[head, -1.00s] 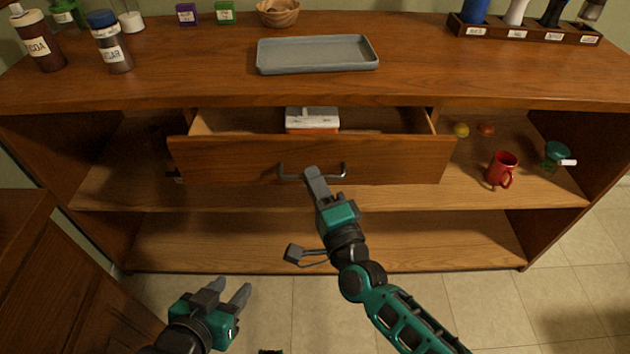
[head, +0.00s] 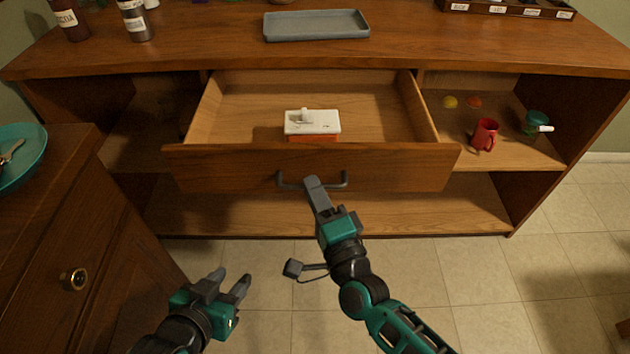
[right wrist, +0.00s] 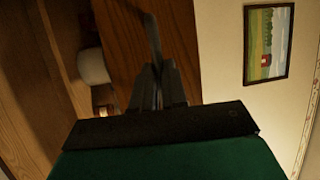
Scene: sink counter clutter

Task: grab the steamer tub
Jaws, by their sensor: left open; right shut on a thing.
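A small tub with a white lid and orange-red body (head: 312,124), the only thing in the drawer that could be the steamer tub, sits in the open drawer (head: 235,167) behind its front panel. Its lower part is hidden by that panel. My right gripper (head: 313,183) is shut on the drawer's dark handle (head: 338,183), in front of the tub and apart from it. The right wrist view shows its fingers (right wrist: 157,82) close up. My left gripper (head: 230,282) is open and empty, low in front of the cabinet and left of the right arm.
The drawer is otherwise empty. A grey tray (head: 316,26) lies on the counter above. A red mug (head: 485,134) and a green cup (head: 536,123) stand on the right shelf. A wooden cabinet with a brass knob (head: 73,279) stands close on the left, carrying a teal bowl (head: 22,155).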

